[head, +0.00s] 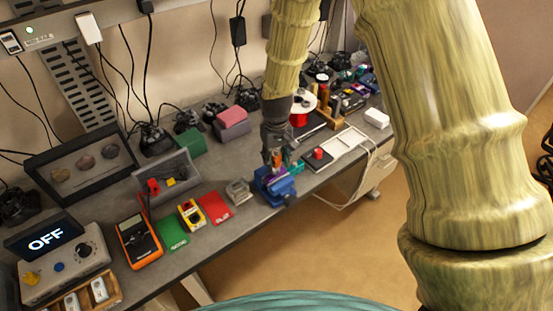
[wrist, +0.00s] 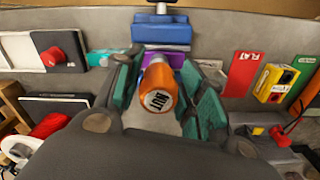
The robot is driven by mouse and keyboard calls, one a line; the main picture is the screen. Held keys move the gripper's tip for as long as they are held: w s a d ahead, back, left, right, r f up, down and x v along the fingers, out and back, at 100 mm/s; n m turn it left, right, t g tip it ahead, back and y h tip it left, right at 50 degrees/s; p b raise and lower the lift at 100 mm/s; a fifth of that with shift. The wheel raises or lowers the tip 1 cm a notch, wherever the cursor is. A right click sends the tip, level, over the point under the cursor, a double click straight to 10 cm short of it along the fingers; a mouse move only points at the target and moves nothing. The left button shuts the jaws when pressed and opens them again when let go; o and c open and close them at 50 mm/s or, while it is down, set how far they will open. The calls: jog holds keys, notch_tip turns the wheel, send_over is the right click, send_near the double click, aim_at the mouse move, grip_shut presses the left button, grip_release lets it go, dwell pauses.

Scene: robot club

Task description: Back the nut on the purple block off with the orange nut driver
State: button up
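The orange nut driver (wrist: 158,88), its end cap marked NUT, stands between the teal finger pads of my gripper (wrist: 161,80). The pads lie against both sides of its handle, so my gripper looks shut on it. The purple block (wrist: 176,59) is held in a blue vise (wrist: 162,32) just beyond the driver. In the head view my gripper (head: 277,160) is over the vise (head: 275,188) at the bench's front edge, with a bit of orange handle showing. The driver's tip and the nut are hidden behind the handle, so I cannot tell whether they touch.
A red FLAT mat (head: 215,207), a green mat (head: 172,234), a yellow box (head: 191,214) and an orange multimeter (head: 138,241) lie left of the vise. A grey metal block (head: 238,192) is close by.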

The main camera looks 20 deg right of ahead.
jog(key=c, duration=0.5)
jog(key=n, duration=1.2)
jog(key=shift+n, duration=0.3)
jog(key=o, duration=1.7)
jog(key=shift+a, duration=0.15)
